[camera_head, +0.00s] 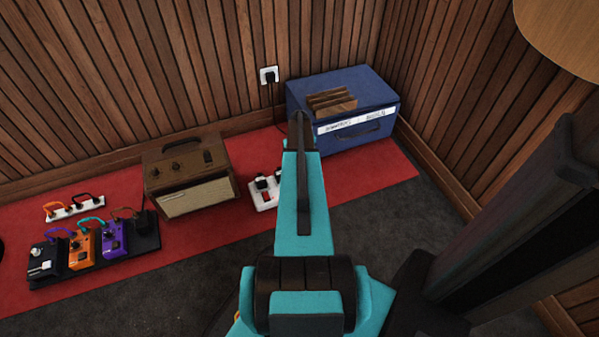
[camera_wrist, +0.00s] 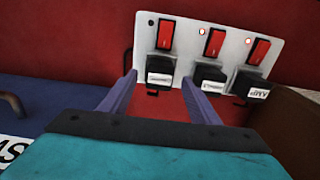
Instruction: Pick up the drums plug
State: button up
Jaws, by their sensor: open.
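A white power strip with red switches (camera_head: 258,199) lies on the red mat in the head view, partly hidden by my arm. In the wrist view the power strip (camera_wrist: 190,30) holds three black plugs in a row. The right plug (camera_wrist: 250,85) has a label that reads AMP. The labels on the middle plug (camera_wrist: 208,78) and the left plug (camera_wrist: 160,72) are too small to read surely, so I cannot tell which is the drums plug. My gripper (camera_wrist: 159,80) is open, its two purple fingers on either side of the left plug; contact cannot be told.
A blue case (camera_head: 350,97) stands behind the strip to the right. A brown amplifier (camera_head: 190,175) stands to the left. A pedal board (camera_head: 95,245) lies further left. A wall socket (camera_head: 269,75) holds a plug with a cable.

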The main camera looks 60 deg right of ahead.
jog(key=shift+f+b, duration=0.5)
jog(key=shift+f, duration=1.05)
jog(key=c, duration=0.9)
